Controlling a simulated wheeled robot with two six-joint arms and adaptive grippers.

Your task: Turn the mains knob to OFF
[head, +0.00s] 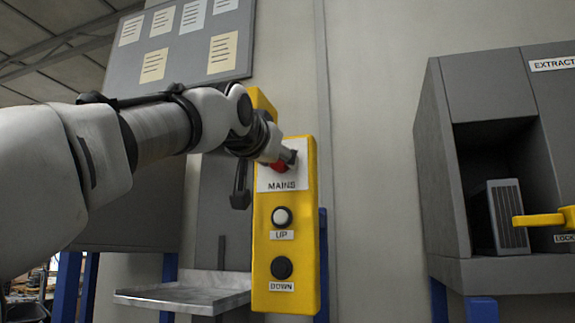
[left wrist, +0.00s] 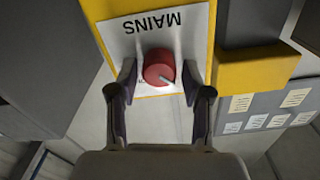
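The red mains knob (left wrist: 158,65) sits on a white plate marked MAINS (left wrist: 118,38), upside down in the left wrist view. A pale pointer line on the knob runs toward the picture's lower right. My left gripper (left wrist: 159,74) is open, with one finger on each side of the knob and a visible gap on both sides. In the head view the knob (head: 280,167) is partly hidden by my left gripper (head: 287,157). The position marks around the knob are mostly hidden or too small to read. My right gripper is not in view.
The yellow control box (head: 261,225) carries a white UP button (head: 282,217) and a dark DOWN button (head: 282,267) below the plate. A metal tray (head: 185,294) is at lower left. A grey cabinet (head: 437,180) with a yellow handle (head: 538,219) stands at right.

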